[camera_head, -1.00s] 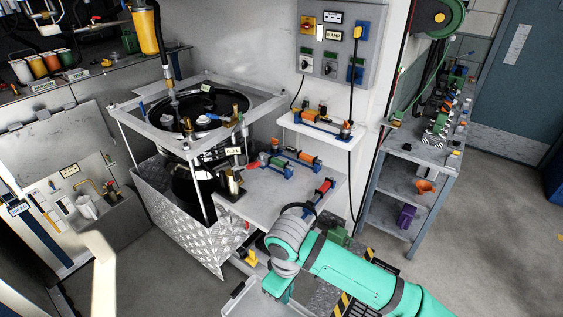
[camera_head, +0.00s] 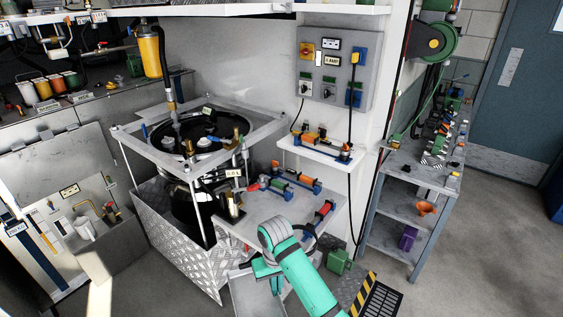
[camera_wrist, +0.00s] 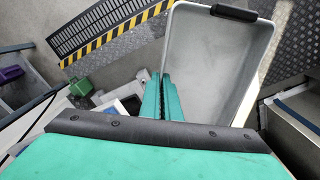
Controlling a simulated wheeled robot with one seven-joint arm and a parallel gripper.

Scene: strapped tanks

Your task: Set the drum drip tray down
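The drum drip tray is a shallow grey tray (camera_wrist: 215,65) with a black handle grip on its far rim in the wrist view. Its near end is hidden behind my wrist. In the head view, part of the tray (camera_head: 246,298) shows at the bottom edge, left of my arm. My gripper (camera_wrist: 163,82) has its two green fingers close together on the tray's left side wall, gripping it. In the head view my gripper (camera_head: 268,276) is beside the tray. I cannot tell whether the tray touches anything underneath.
A black drum (camera_head: 188,190) stands in a frame above a diamond-plate bin (camera_head: 180,245). A grey shelf (camera_head: 262,215) with valves is behind my arm. A striped floor grate (camera_head: 378,300) lies to the right, near a steel cart (camera_head: 400,210). Floor right of the cart is clear.

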